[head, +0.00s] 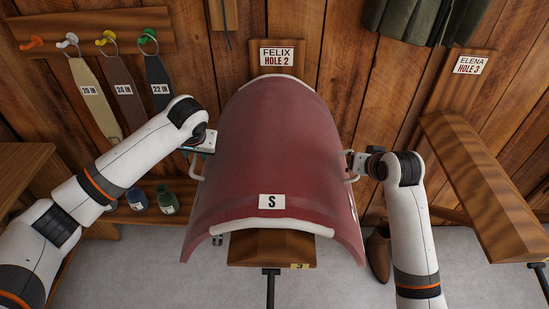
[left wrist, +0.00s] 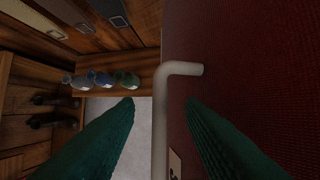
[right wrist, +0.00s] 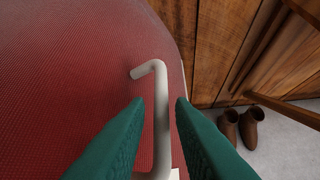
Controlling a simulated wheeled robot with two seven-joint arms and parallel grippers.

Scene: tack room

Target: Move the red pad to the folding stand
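The red pad (head: 285,140) is draped over a wooden rack (head: 270,247) below the "FELIX HOLE 2" sign. It has pale trim, an "S" label and a pale handle on each side. My left gripper (head: 192,154) is at the pad's left handle (head: 194,170). In the left wrist view its green fingers are open, on either side of the handle (left wrist: 160,125). My right gripper (head: 350,164) is at the right side. In the right wrist view its fingers are open, with the right handle (right wrist: 161,105) between them and small gaps. I cannot make out a folding stand.
An empty wooden rack (head: 480,180) under the "ELENA HOLE 3" sign stands at the right. Brown boots (head: 379,252) are on the floor. Straps (head: 95,95) hang from hooks at the left, above small bottles (head: 137,200). Grey floor shows in front.

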